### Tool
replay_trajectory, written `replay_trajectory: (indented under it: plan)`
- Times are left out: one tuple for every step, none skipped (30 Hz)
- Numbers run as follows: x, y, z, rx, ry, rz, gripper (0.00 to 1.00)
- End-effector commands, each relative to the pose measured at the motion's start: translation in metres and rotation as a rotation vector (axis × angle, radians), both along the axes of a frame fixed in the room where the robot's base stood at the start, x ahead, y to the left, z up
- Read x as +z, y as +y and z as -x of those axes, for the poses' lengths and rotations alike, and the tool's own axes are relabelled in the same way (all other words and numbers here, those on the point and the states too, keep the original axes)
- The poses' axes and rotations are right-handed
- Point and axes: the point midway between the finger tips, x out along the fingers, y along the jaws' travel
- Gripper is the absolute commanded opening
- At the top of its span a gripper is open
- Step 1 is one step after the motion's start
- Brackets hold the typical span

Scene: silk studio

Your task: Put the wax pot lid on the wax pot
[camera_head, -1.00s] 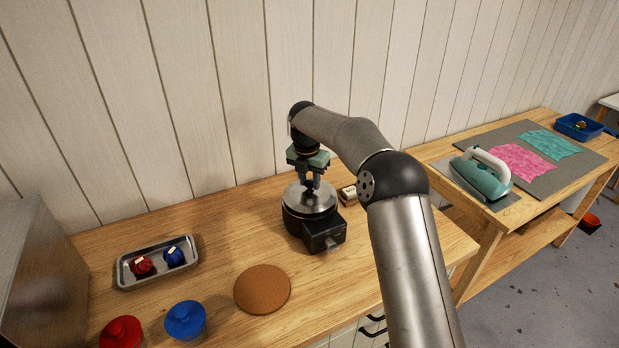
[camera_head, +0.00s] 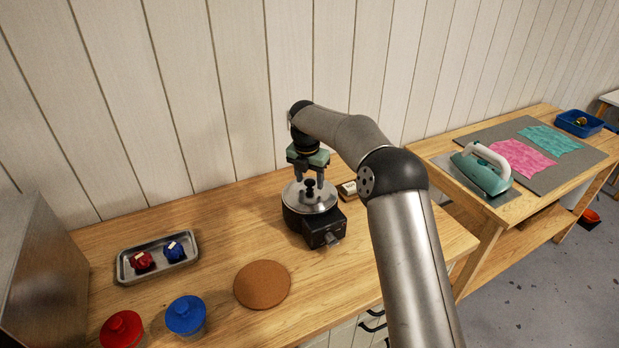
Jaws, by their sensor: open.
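The wax pot (camera_head: 324,232) is a round black pot with a box-like front, standing on the wooden table near the wall. The silver wax pot lid (camera_head: 299,203) with a black knob lies on top of the pot and looks roughly level. My gripper (camera_head: 310,178) is open just above the lid, its fingers pointing down on either side above the knob. Nothing is held. The far rim of the pot is hidden by the lid and my gripper.
A cork mat (camera_head: 262,285) lies in front of the pot. A metal tray (camera_head: 124,272) holds a red and a blue item. A blue jar (camera_head: 186,315) and a red jar (camera_head: 122,329) stand at the front left. A small box (camera_head: 347,190) sits right of the pot.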

Motion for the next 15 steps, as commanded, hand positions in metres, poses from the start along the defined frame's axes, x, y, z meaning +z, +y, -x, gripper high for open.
replay_trajectory:
  plan:
    - [0.002,0.000,0.000,0.000,-0.001,0.000,0.51]
    - [0.003,0.000,0.000,0.000,-0.001,0.000,0.51]
    - [0.007,0.000,0.000,0.000,-0.003,-0.001,0.51]
    - [0.010,0.000,0.000,0.000,-0.003,-0.001,0.51]
    - [0.014,0.000,0.000,0.000,-0.003,-0.001,0.51]
    - [0.019,0.001,0.000,0.000,-0.004,-0.001,0.51]
    - [0.024,0.001,0.000,0.001,-0.005,-0.001,0.51]
    - [0.030,0.002,0.001,0.001,-0.005,-0.001,0.51]
    - [0.038,0.002,0.002,0.001,-0.005,-0.002,0.51]
    - [0.045,0.003,0.003,0.001,-0.005,-0.002,0.51]
    - [0.053,0.003,0.004,0.001,-0.006,-0.001,0.51]
    - [0.062,0.004,0.005,0.001,-0.006,-0.001,0.51]
    - [0.069,0.004,0.006,0.000,-0.005,-0.002,0.51]
    - [0.075,0.004,0.007,0.000,-0.005,-0.002,0.51]
    - [0.085,0.005,0.007,0.000,-0.005,-0.002,0.51]
